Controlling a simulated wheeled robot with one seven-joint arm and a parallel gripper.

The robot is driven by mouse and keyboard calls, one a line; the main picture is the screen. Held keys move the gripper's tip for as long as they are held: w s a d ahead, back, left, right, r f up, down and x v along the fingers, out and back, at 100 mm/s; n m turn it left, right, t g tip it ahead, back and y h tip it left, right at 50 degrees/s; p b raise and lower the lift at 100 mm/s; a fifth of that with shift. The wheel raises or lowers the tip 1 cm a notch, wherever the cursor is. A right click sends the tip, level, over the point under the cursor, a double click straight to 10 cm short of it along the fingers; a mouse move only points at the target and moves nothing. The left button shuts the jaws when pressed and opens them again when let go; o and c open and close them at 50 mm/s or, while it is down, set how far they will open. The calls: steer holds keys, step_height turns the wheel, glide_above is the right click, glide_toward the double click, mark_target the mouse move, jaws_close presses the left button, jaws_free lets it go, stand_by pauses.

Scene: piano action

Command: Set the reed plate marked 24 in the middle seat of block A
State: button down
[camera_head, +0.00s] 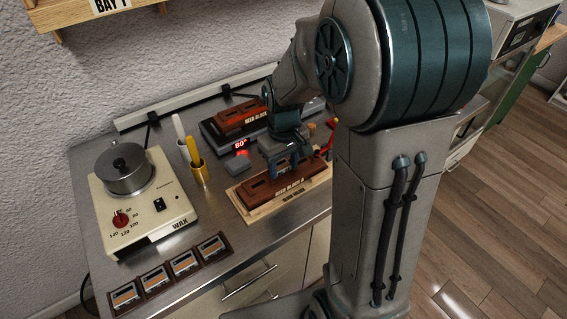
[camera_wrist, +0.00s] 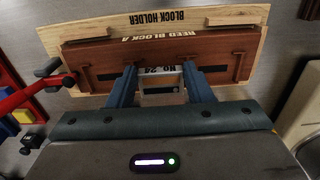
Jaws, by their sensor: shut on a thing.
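My gripper (camera_head: 281,166) points down over a reddish-brown reed block (camera_head: 291,190) lying in a pale wooden block holder (camera_head: 253,212). In the wrist view, the block (camera_wrist: 91,58) reads "REED BLOCK A" and the holder (camera_wrist: 241,16) reads "BLOCK HOLDER". Dark slots show left and right of my fingers. My gripper (camera_wrist: 158,76) is shut on a small metal reed plate (camera_wrist: 160,84) marked "NO 24", at the middle of the block's length. I cannot tell whether the plate is above the block or partly in its middle seat. The arm and fingers hide that seat in the head view.
Another reed block (camera_head: 240,116) sits on a dark heater reading 80° behind. Several framed plates (camera_head: 185,263) line the front edge. A small grey block (camera_head: 236,163) lies nearby.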

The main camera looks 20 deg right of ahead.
steer(key=shift+f+b, duration=0.45)
steer(key=shift+f, duration=0.1)
stand_by(0.7)
steer(key=c, duration=0.6)
jaws_free()
step_height(320, 180, up, 14)
steer(key=shift+f, duration=0.1)
steer(key=s+f+m+t, duration=0.1)
steer(key=s, duration=0.3)
steer(key=s+f+m+t, duration=0.1)
steer(key=s+f, duration=0.1)
steer(key=s, duration=0.3)
steer(key=s+f+m+t, duration=0.1)
steer(key=s, duration=0.4)
steer(key=shift+f+m, duration=0.15)
steer(key=shift+m, duration=0.15)
